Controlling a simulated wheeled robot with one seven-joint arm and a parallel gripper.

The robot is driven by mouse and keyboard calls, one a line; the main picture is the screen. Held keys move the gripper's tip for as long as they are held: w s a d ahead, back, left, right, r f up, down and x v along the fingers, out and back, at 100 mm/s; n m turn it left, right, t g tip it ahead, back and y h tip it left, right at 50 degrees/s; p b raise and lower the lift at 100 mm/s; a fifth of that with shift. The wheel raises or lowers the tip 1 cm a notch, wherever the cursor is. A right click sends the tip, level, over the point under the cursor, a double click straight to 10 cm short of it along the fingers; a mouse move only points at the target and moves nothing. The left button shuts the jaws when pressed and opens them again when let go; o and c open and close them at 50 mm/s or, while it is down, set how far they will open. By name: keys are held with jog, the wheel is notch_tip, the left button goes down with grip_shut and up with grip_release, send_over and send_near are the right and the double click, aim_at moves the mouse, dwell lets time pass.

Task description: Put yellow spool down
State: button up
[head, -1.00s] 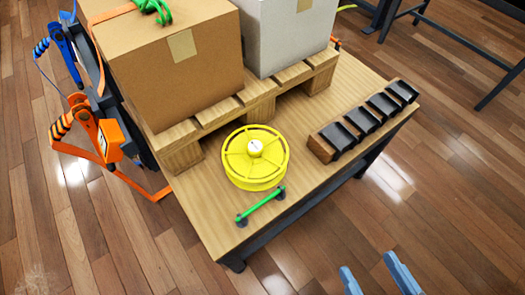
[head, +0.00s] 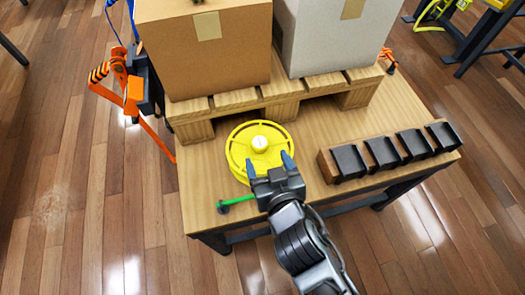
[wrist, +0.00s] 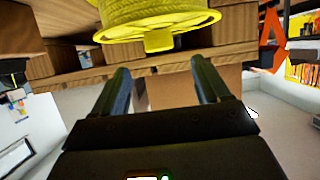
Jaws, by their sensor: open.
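The yellow spool (head: 258,137) lies flat on the wooden table (head: 208,190), in front of the pallet, with its round knob upward. In the wrist view, the yellow spool (wrist: 158,24) shows at the top, cut off by the frame. My gripper (head: 269,168) is open at the spool's near side, its fingertips overlapping the near rim in the head view. In the wrist view, my gripper's two fingers (wrist: 163,75) stand apart with nothing between them. I cannot tell whether a fingertip touches the spool.
A pallet (head: 243,102) bears a brown box (head: 215,50) and a grey box (head: 330,35) behind the spool. A wooden rack with black holders (head: 385,153) stands to the right. A green bar (head: 236,201) near the front edge is partly hidden by my arm.

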aim_at(260, 145)
jog(key=x, duration=0.7)
jog(key=shift+w+f, duration=0.1)
jog(key=shift+f, duration=0.05)
jog(key=shift+c, duration=0.2)
grip_shut()
dwell(0.4)
